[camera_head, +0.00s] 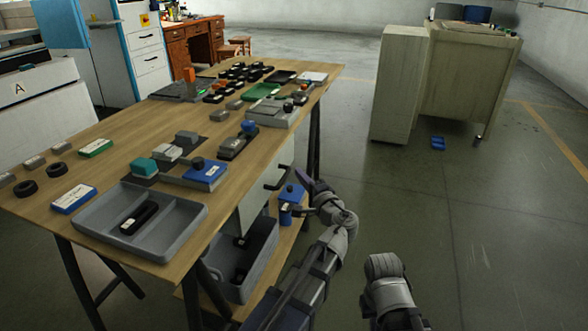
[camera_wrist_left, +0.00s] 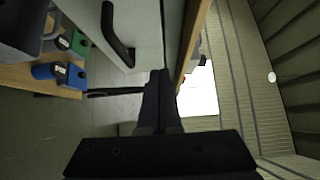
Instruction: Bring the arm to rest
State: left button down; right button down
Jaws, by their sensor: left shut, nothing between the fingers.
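My left arm comes in at the bottom centre of the head view and bends at a grey wrist. My left gripper (camera_head: 304,182) is beyond the table's right edge, beside the cabinet under the top. In the left wrist view its dark fingers (camera_wrist_left: 160,82) are together with nothing between them. Part of my other arm (camera_head: 387,285) shows at the lower right of the head view; its gripper is not seen.
A wooden table (camera_head: 232,185) with a grey tray (camera_head: 97,220) and many small parts stands left. Below it are a grey bin (camera_head: 262,262) and a blue container (camera_head: 290,200). A pale cabinet (camera_head: 398,85) stands far right. Floor between is mostly clear.

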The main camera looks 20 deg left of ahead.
pick_arm(q)
jog(key=shift+v, duration=1.45)
jog(key=s+d+f+n+g+h+p, duration=0.15)
jog(key=s+f+n+g+h, duration=0.35)
jog(key=s+f+g, duration=0.55)
jog(key=s+d+f+g+h, duration=0.3)
jog(key=s+d+f+h, duration=0.3)
jog(key=s+d+f, duration=0.45)
jog(key=s+r+p, duration=0.3)
jog(key=r+p, duration=3.5)
jog(key=r, duration=0.1)
jog(key=shift+d+r+n+p, duration=0.2)
jog(key=shift+d+n+p, duration=0.1)
jog(key=shift+d, duration=0.15)
jog(key=shift+s, duration=0.1)
